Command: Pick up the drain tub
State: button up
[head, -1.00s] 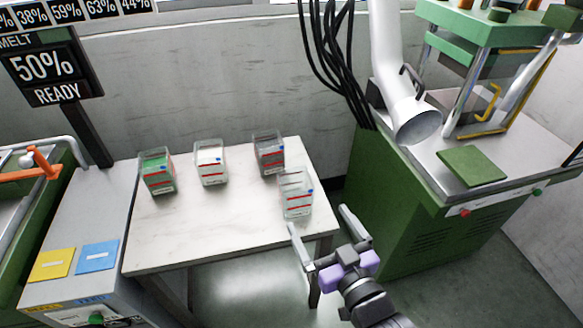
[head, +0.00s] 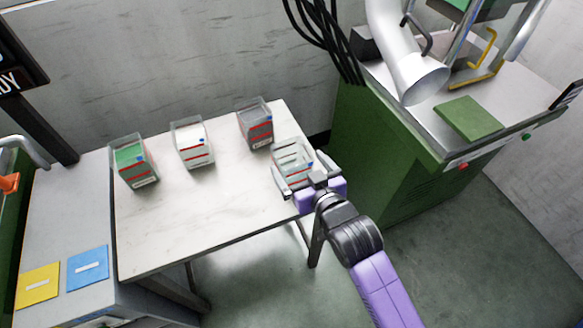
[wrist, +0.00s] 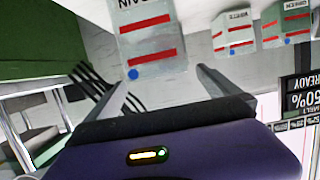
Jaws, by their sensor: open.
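The drain tub (head: 292,152) is a clear, empty-looking tub with red stripes, at the right front of the white table. In the wrist view its label side (wrist: 150,45) faces me, upside down, with "DRAIN" partly cut off at the top. My gripper (head: 299,163) is open at the near side of this tub, with one finger at its left and one at its right. In the wrist view the fingers (wrist: 160,76) reach toward the tub with a gap between them. I cannot tell whether either finger touches it.
A grey-filled tub (head: 255,125) stands just behind the drain tub. The white tub (head: 192,144) and green tub (head: 133,163) stand further left on the table (head: 200,225). A green machine cabinet (head: 385,160) stands close at the right. The table's front middle is clear.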

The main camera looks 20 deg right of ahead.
aim_at(286, 145)
jog(key=x, duration=0.6)
jog(key=shift+d+p, duration=0.2)
jog(key=shift+p, duration=0.2)
jog(key=shift+r, duration=0.1)
jog(key=c, duration=1.8)
